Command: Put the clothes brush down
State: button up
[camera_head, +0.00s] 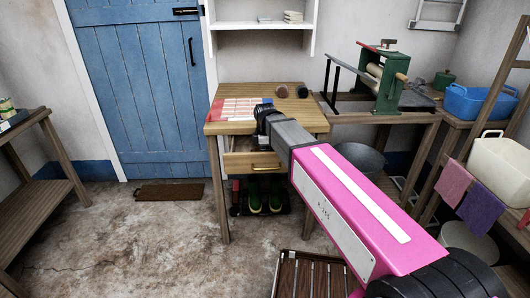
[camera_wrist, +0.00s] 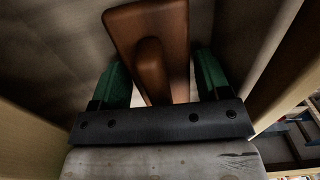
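The clothes brush (camera_wrist: 128,22) is a reddish-brown wooden board with a raised rounded grip (camera_wrist: 152,70) in the wrist view. My gripper (camera_wrist: 162,78) has green fingers spread on either side of the grip. Gaps show between the fingers and the grip, so it looks open around the brush. Any contact lower down is hidden. Pale wooden edges stand left and right of a flat grey-brown surface under the brush. In the head view my wrist is over the front of the small wooden table (camera_head: 222,128); gripper and brush are hidden there.
A green mangle (camera_head: 388,82) and a blue tub (camera_head: 470,103) are at the right.

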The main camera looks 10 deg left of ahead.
jog(key=shift+r, duration=0.15)
notch_tip(320, 180, up, 12)
jog(key=shift+r, duration=0.1)
dwell(0.4)
